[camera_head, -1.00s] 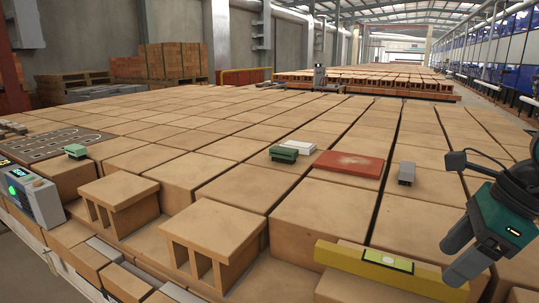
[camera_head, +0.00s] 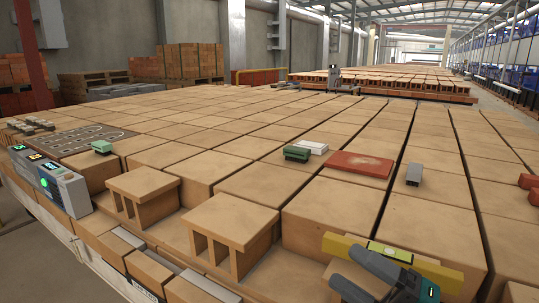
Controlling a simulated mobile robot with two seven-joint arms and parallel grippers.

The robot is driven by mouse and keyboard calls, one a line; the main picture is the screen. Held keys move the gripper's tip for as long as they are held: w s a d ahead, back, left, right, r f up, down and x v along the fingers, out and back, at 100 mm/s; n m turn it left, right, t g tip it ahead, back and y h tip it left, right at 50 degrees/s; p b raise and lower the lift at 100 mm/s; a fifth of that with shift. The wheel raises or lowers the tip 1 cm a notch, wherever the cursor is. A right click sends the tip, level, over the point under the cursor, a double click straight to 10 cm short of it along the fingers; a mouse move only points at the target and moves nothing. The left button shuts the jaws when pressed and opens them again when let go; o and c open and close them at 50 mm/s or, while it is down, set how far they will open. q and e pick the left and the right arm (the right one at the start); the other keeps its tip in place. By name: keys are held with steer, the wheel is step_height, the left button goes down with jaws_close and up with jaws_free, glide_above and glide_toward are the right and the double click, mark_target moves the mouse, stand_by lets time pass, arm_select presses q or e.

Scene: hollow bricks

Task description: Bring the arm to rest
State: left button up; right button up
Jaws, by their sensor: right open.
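My right gripper (camera_head: 345,268) is at the bottom right of the head view. It is dark grey and teal, open, and its fingers point left with nothing seen between them. It overlaps the front of a yellow spirit level (camera_head: 349,247) that lies on the hollow bricks. I cannot tell whether it touches the level. My left gripper is not in view. Two hollow bricks with open slots, one (camera_head: 145,181) at left and one (camera_head: 234,216) at centre, stand at the near edge.
A red slab (camera_head: 355,164), a green block (camera_head: 297,154), a white block (camera_head: 312,147) and a grey block (camera_head: 413,174) lie on the brick field. A grey device with lit displays (camera_head: 66,190) stands at the left edge. Reddish pieces (camera_head: 528,181) lie at the far right.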

steer(key=s+d+f+m+t+h, duration=0.1)
steer(key=d+f+m+t+h, duration=0.15)
steer(key=f+m+h, duration=0.65)
steer(key=s+d+f+m+t+h, duration=0.1)
steer(key=d+f+m+t+h, duration=0.2)
steer(key=f+m, duration=0.6)
steer(key=s+a+f+m+g+h+p, duration=0.1)
steer(key=s+f+m+g+h, duration=0.3)
steer(key=s+f+m+g, duration=0.2)
steer(key=s+f+m, duration=0.2)
steer(key=s+f, duration=0.1)
steer(key=f, duration=0.1)
steer(key=shift+s+f+m, duration=0.3)
steer(key=shift+f, duration=0.1)
steer(key=shift+g, duration=0.25)
